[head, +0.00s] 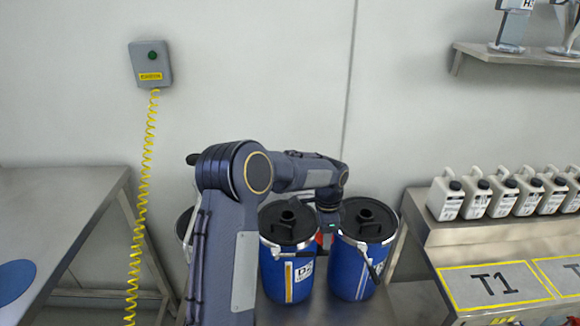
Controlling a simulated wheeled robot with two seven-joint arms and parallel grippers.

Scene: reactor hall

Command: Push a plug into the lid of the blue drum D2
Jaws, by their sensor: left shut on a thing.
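The blue drum D2 (270,275) stands in the middle, with a black lid (272,228) and its label partly in view. A raised round opening shows on the lid; I cannot tell whether anything sits in it. My left arm reaches over from the left and bends down at the wrist. My left gripper (327,238) is between D2 and the blue drum on its right, at about lid height in the picture. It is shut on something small. The held thing is mostly hidden, and I cannot make out that it is a plug. My right gripper is out of view.
The second blue drum (344,277) has a similar black lid. Another drum (184,222) is mostly behind my left arm. White jugs (475,198) line the right bench (445,238), above a plate marked T1 (491,285). A metal table (75,190) stands left.

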